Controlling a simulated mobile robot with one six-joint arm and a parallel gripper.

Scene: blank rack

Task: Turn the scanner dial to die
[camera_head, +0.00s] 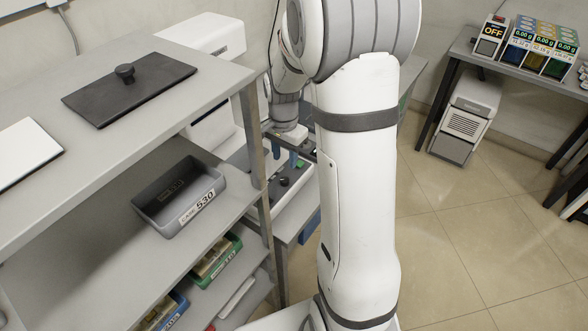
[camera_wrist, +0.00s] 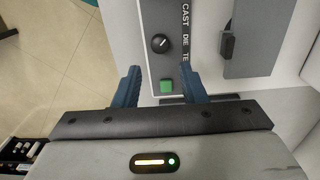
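The scanner dial (camera_wrist: 159,43) is a round black knob with a white mark, on a grey panel in the wrist view. The labels CAST, DIE and a cut-off TE run beside it on the right. The exact label the mark points at is hard to tell. A green square button (camera_wrist: 167,86) sits below the dial. My gripper (camera_wrist: 160,72) is open and empty, its two blue fingers apart, with the button showing between them and the dial just beyond the tips. In the head view my gripper (camera_head: 285,154) hangs over the scanner panel (camera_head: 292,196), partly hidden by my arm.
A shelf rack (camera_head: 120,185) stands at left with a grey case tray (camera_head: 180,205) and a dark lidded plate (camera_head: 130,87). A black lever-like part (camera_wrist: 227,45) juts beside the panel's right side. Tiled floor (camera_head: 460,230) is clear at right.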

